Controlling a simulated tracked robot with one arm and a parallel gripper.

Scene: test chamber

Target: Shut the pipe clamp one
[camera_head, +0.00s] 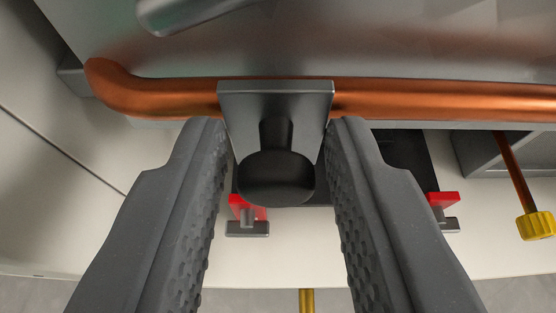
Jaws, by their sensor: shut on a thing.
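The pipe clamp (276,100) is a dark grey block with a rounded knob (276,180) facing me. Its flat plate lies across an orange-copper pipe (450,100) that runs left to right. My gripper (278,140) is shut on the pipe clamp, with one ribbed dark finger on each side of the plate and knob. The plate hides the pipe behind it, so I cannot tell how the clamp closes around it.
Two red pieces with grey ends (248,208) (443,199) sit below the pipe, beside a dark panel (405,152). A yellow knob (536,225) on a copper stem is at right. A grey cylinder (190,12) shows at the top. A pale wall (60,190) lies left.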

